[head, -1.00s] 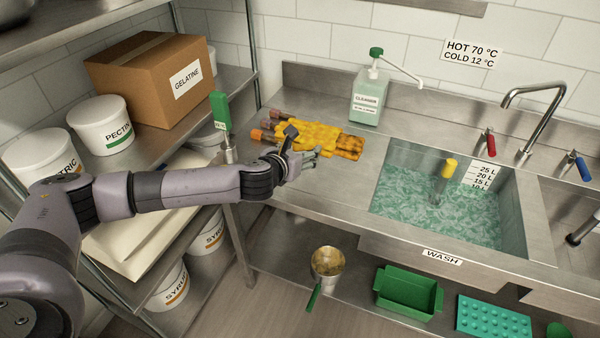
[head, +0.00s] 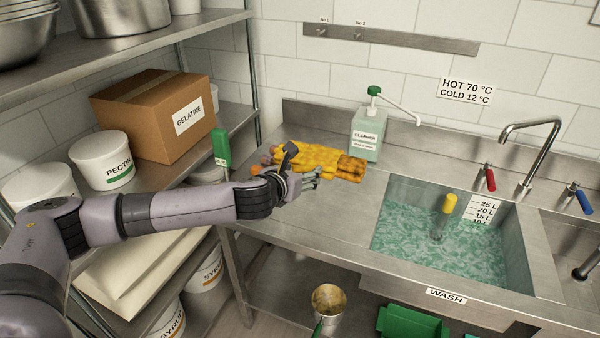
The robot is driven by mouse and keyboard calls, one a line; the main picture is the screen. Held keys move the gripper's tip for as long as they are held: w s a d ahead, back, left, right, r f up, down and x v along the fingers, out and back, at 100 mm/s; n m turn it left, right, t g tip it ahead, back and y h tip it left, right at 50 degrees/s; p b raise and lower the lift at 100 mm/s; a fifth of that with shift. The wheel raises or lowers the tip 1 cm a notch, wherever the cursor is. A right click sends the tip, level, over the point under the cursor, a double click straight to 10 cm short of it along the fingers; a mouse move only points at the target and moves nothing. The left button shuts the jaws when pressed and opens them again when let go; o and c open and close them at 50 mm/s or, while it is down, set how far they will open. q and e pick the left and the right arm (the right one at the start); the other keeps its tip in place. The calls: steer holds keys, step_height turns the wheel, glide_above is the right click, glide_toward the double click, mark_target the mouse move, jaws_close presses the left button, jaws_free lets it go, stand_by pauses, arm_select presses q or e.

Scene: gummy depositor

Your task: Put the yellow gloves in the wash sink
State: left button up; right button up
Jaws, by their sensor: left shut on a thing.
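The yellow gloves (head: 335,160), with orange-brown stained ends at the right, are on or just above the steel counter, left of the cleaner bottle. My left gripper (head: 308,178) is at their near-left side and shut on them; its fingers are partly hidden against the yellow. The wash sink (head: 517,235) is to the right, labelled WASH on its front and holding greenish, rippled water. A yellow-topped upright piece (head: 448,204) stands in the water. My right gripper is not in view.
The cleaner bottle (head: 367,142) with its long spout stands behind the gloves, near the back ledge. The counter (head: 335,215) between gloves and sink is clear. A shelf with a gelatine box (head: 155,118) is at left. Taps (head: 488,178) stand behind the sink.

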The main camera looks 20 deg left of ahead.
arm_select(q)
steer(key=c, duration=0.6)
